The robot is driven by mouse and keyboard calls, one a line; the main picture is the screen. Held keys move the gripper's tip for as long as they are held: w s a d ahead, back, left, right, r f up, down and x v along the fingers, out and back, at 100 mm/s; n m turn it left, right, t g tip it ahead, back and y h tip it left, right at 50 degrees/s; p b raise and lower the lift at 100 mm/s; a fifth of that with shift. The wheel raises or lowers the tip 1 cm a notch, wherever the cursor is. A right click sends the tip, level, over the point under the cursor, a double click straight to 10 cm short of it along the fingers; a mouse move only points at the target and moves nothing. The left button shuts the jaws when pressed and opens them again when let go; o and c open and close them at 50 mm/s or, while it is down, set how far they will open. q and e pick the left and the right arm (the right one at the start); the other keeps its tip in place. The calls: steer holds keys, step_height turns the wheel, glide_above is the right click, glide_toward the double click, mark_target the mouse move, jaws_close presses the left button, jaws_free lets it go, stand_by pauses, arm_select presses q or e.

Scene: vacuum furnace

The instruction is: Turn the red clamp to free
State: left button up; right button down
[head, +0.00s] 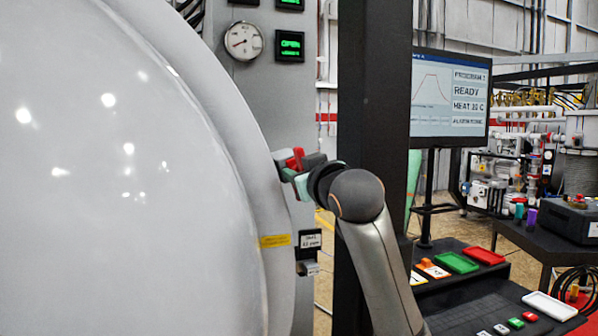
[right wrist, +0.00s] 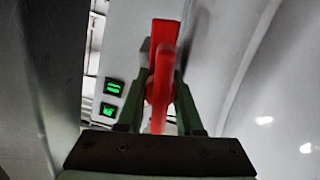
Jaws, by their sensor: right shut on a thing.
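The red clamp (head: 294,159) sits at the rim of the big pale furnace door (head: 130,180) in the head view. My right gripper (head: 293,172) reaches it from the right, with its fingers at the clamp. In the right wrist view the red clamp (right wrist: 161,75) stands upright between the two greenish fingers of my right gripper (right wrist: 158,105), which is shut on it. The clamp's mount is partly hidden by the gripper. My left gripper is in neither view.
A dark column (head: 370,80) stands just right of the clamp, behind my right arm. A gauge (head: 240,41) and a green-lit display (head: 290,46) are above on the grey panel. A monitor (head: 449,97) and a black bench with coloured trays (head: 456,262) are at the right.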

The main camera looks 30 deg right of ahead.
steer(key=shift+n, duration=0.3)
steer(key=c, duration=0.8)
jaws_free()
steer(key=shift+c, duration=0.2)
steer(key=b+v, duration=0.3)
steer(key=v, duration=0.9)
steer(key=shift+s, duration=0.3)
steer(key=shift+f, duration=0.15)
